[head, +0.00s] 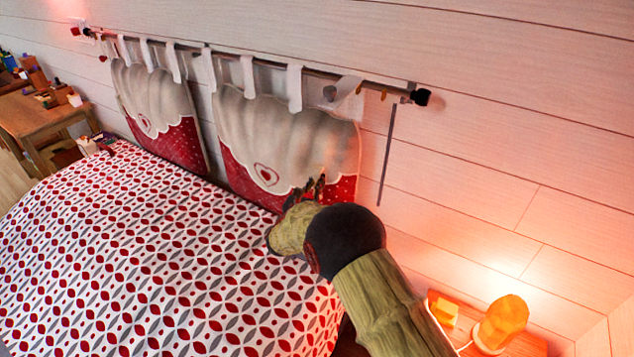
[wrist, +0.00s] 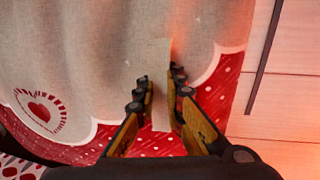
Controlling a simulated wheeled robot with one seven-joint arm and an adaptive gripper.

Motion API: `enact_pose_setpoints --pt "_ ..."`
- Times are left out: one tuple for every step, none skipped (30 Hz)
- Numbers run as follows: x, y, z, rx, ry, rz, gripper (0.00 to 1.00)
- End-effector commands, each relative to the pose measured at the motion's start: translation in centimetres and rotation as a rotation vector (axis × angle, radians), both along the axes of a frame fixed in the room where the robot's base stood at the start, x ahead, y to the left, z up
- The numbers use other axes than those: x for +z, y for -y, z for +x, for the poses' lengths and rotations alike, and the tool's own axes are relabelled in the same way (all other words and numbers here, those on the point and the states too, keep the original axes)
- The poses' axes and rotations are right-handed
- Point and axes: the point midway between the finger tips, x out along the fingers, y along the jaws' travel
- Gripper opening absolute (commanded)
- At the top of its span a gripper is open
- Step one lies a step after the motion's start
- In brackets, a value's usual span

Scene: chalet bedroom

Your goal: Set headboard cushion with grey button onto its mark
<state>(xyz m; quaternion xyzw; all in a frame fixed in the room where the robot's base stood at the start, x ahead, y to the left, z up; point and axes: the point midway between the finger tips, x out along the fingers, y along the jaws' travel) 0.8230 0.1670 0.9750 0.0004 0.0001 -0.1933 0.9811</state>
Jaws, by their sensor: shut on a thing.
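The right headboard cushion (head: 270,130) hangs by white tabs from a rod on the wall. It is beige above and red with white dots below, with a heart patch that also shows in the wrist view (wrist: 38,108). My gripper (head: 316,186) is at the cushion's lower right. In the wrist view its fingers (wrist: 160,88) are shut on an upright beige strip (wrist: 159,65) against the cushion front. A dark upright line (head: 386,155), possibly the mark, is on the wall right of the cushion, apart from it.
The rod (head: 300,72) ends in a black knob right of the cushion. A second cushion (head: 160,110) hangs to the left. The patterned bed (head: 150,260) fills the lower left. A lit orange lamp (head: 503,320) stands at lower right. The wall between line and lamp is clear.

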Motion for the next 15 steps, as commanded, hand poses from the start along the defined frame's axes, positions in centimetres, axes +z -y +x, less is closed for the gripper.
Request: enact_pose_setpoints --pt "0.0 0.0 0.0 0.000 0.000 0.000 0.00" --pt "0.0 0.1 -0.1 0.000 0.000 -0.001 0.00" --pt "0.0 0.4 -0.2 0.000 0.000 -0.001 0.00" --pt "0.0 0.7 -0.4 -0.001 -0.001 -0.002 0.00" --pt "0.1 1.0 -0.6 -0.001 -0.001 -0.002 0.00" --pt "0.1 1.6 -1.0 -0.001 -0.001 -0.002 0.00" --pt "0.1 2.2 -1.4 -0.002 -0.002 -0.001 0.00" --pt "0.1 2.6 -1.7 -0.003 -0.001 -0.002 0.00" --pt "0.1 3.2 -2.0 -0.002 -0.001 -0.002 0.00" --pt "0.1 3.5 -2.3 -0.002 0.001 -0.001 0.00" --pt "0.2 3.9 -2.5 -0.002 0.001 -0.001 0.00" --pt "0.1 4.2 -2.8 -0.002 -0.001 -0.002 0.00" --pt "0.0 4.4 -2.9 -0.002 -0.001 -0.002 0.00" --pt "0.0 4.6 -3.0 -0.001 0.000 -0.001 0.00" --pt "0.1 4.7 -3.1 -0.001 0.000 0.000 0.00"
